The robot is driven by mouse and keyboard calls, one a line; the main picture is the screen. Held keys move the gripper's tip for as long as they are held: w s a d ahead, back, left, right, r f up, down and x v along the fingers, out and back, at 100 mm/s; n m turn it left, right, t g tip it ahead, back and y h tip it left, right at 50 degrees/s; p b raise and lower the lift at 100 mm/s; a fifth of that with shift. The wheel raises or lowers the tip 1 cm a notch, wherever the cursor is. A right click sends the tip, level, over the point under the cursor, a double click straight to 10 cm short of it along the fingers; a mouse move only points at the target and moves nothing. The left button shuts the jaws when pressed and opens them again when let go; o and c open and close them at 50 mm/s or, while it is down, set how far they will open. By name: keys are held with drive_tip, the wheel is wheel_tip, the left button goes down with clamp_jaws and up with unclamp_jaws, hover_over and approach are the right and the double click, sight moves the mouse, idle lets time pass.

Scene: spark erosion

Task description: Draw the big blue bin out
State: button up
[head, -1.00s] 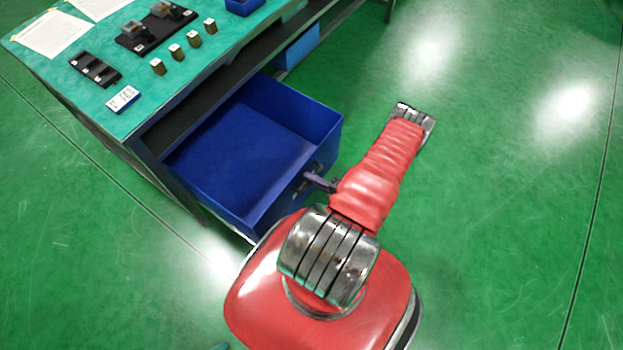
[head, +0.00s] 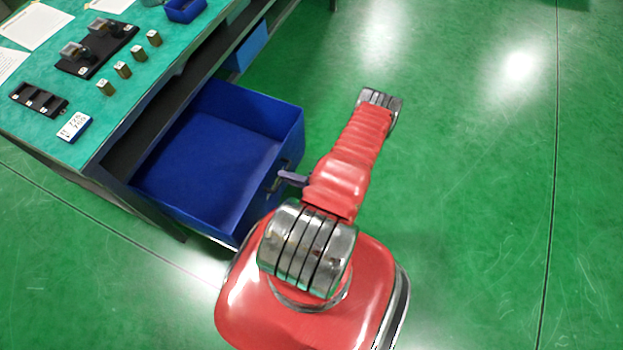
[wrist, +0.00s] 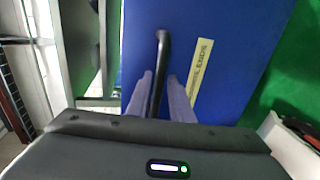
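The big blue bin (head: 215,150) is an open, empty-looking box, drawn well out from under the teal-topped bench. Its front has a dark handle (head: 273,180), which also shows in the wrist view as an upright bar (wrist: 162,50) on the blue front (wrist: 225,40). My gripper (wrist: 161,88) has its two purple-grey fingers on either side of this bar, appearing closed on it. In the head view my gripper (head: 291,178) is at the handle, mostly hidden behind my red arm. A yellow label (wrist: 201,65) is beside the handle.
The bench top (head: 120,90) carries several small metal blocks, a black tray (head: 38,99), a label block (head: 74,127) and a small blue bin (head: 185,10). Another blue bin (head: 250,48) is under the bench further back. The green floor to the right is clear.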

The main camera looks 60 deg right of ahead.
drive_tip(key=v, duration=1.1)
drive_tip(key=shift+s, duration=0.35)
drive_tip(key=shift+d, duration=0.1)
idle(0.4)
